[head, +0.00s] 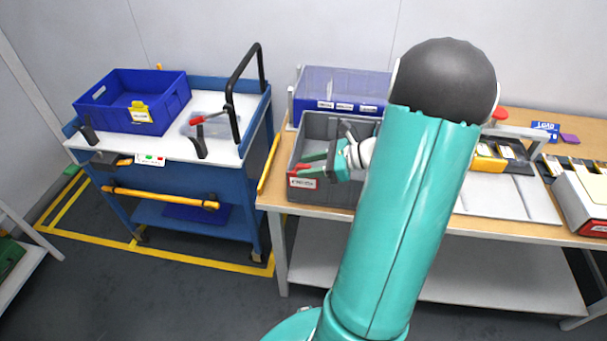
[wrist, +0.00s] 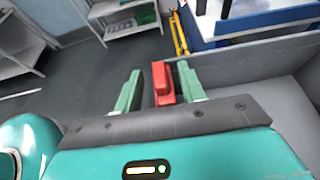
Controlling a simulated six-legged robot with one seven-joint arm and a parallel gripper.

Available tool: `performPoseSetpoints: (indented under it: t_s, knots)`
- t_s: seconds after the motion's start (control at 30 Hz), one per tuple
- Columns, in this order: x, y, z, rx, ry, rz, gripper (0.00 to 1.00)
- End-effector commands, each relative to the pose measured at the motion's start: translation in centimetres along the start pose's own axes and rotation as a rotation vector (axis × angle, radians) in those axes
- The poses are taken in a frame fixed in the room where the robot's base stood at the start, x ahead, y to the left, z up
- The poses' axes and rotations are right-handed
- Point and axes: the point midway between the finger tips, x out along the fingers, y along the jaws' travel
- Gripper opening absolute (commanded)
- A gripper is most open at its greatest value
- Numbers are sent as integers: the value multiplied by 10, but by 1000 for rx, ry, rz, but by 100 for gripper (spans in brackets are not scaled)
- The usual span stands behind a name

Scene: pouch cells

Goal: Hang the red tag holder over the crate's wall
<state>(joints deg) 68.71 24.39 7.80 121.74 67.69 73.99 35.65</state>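The grey crate (head: 337,196) stands on the left end of the wooden table. The red tag holder (head: 303,183) is at the left end of the crate's front wall, with its white label facing outward. Its red upper part shows at the rim and in the wrist view (wrist: 163,84). My gripper (head: 307,162) is at this front left corner. Its two teal fingers stand on either side of the red part, and narrow gaps show on both sides in the wrist view, so it looks open. How the holder's back sits behind the wall is hidden.
To the left is a blue cart (head: 235,130) with a blue crate (head: 120,122) and a black upright handle (head: 236,85). Trays with yellow-and-black packs (head: 490,158) lie at right. A gap separates cart and table.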

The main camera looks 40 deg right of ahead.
Motion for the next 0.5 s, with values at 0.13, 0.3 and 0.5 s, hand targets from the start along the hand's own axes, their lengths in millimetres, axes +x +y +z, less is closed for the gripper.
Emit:
performPoseSetpoints:
  t_s: [0.13,0.3,0.5]
  knots:
    - [2,0,0,0,1,-1,40]
    - [2,0,0,0,1,0,24]
    - [2,0,0,0,1,0,0]
